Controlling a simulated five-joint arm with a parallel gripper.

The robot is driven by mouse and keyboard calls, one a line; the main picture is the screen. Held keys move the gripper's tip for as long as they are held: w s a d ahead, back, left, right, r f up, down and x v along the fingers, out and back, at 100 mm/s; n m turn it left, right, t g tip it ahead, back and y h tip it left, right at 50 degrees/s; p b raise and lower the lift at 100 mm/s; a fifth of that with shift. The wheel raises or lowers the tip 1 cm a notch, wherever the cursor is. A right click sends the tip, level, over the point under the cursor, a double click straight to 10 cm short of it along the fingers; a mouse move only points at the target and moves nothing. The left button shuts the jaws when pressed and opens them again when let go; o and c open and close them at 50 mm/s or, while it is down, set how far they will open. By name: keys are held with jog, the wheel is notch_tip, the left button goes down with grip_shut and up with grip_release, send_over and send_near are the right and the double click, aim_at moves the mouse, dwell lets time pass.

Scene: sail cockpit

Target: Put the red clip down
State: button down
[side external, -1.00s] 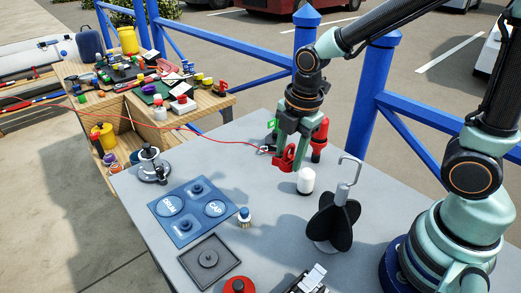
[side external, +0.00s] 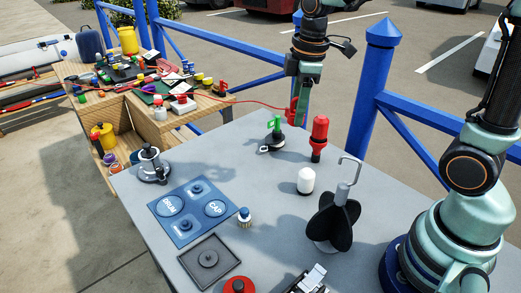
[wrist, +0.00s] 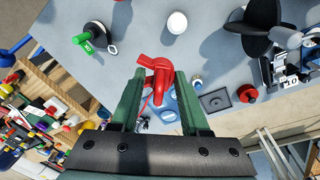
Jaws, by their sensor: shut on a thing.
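The red clip (side external: 292,110) is a small red clamp with a thin red cable. It also shows in the wrist view (wrist: 157,68), between the green fingertips. My gripper (side external: 299,118) is shut on it and holds it in the air over the far edge of the grey table (side external: 240,160). In the wrist view my gripper (wrist: 157,80) points down with the table below and ahead. Part of the clip is hidden by a finger in the side view.
A black fitting with a green tag (side external: 274,134) and a red canister (side external: 319,138) stand near the far edge. A white-topped cylinder (side external: 305,181) and black crossed fins (side external: 333,218) stand closer. A blue panel (side external: 192,212) lies left. The cable runs to a cluttered wooden bench (side external: 150,130).

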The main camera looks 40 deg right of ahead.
jog(key=r+m, duration=0.2)
jog(key=w+r+m, duration=0.1)
jog(key=r+m, duration=0.1)
jog(key=r, duration=0.1)
jog(key=r+m, duration=0.3)
jog(key=shift+w, duration=0.25)
jog(key=s+f+m, duration=0.3)
jog(key=s+f, duration=0.2)
jog(key=f, duration=0.6)
jog(key=shift+m, duration=0.3)
jog(key=w+a+r+n, duration=0.1)
jog(key=w+a+n, duration=0.3)
jog(key=w, duration=0.2)
jog(key=w+a+r+n+g, duration=0.1)
jog(key=w+a+n, duration=0.2)
jog(key=w+n, duration=0.3)
jog(key=w+a+r+n, duration=0.1)
jog(key=w+a+n, duration=0.25)
jog(key=w, duration=0.35)
jog(key=shift+m, duration=0.25)
notch_tip(320, 180, down, 20)
jog(key=shift+w+f, duration=0.1)
